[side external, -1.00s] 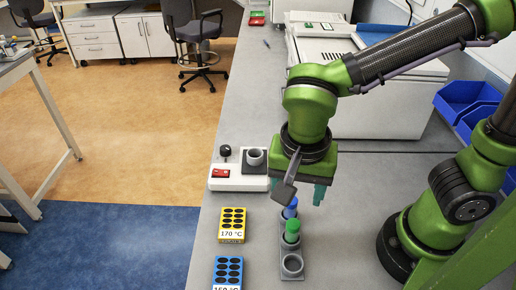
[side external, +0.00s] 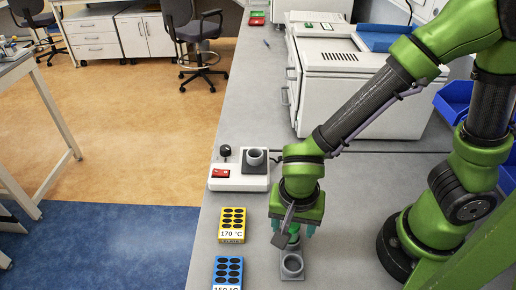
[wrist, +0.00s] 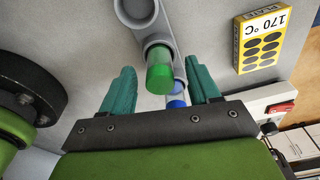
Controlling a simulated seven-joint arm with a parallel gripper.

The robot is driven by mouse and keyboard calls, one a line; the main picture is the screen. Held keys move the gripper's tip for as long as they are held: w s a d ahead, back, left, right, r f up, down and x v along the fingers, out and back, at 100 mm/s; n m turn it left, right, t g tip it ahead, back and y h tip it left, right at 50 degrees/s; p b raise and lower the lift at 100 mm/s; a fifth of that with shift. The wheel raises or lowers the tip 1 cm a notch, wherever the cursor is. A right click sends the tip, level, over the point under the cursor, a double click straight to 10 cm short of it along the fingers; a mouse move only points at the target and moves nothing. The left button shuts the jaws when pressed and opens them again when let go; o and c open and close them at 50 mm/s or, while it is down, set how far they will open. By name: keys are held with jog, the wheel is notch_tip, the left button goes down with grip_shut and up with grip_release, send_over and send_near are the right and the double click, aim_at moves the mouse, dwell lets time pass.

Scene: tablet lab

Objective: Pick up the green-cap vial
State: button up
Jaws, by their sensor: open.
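The green-cap vial (wrist: 160,78) stands in a grey rack (wrist: 158,40). In the wrist view its cap shows between my two teal fingers, with a gap on either side. My gripper (wrist: 164,80) is open and empty. In the side view my gripper (side external: 293,231) is low over the rack, and its fingers and a dark bracket mostly hide the vial. A blue-cap vial (wrist: 177,88) stands behind the green one, partly hidden by it and my gripper.
The rack's near-end slot (side external: 292,263) is empty. A yellow 170 °C block (side external: 232,224) and a blue block (side external: 227,270) lie to the left. A white device with a grey cup (side external: 255,158) stands behind. A large white machine (side external: 330,60) is farther back.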

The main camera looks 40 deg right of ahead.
jog(key=shift+c, duration=0.4)
jog(key=c, duration=1)
jog(key=shift+r, duration=0.1)
jog(key=shift+c, duration=0.2)
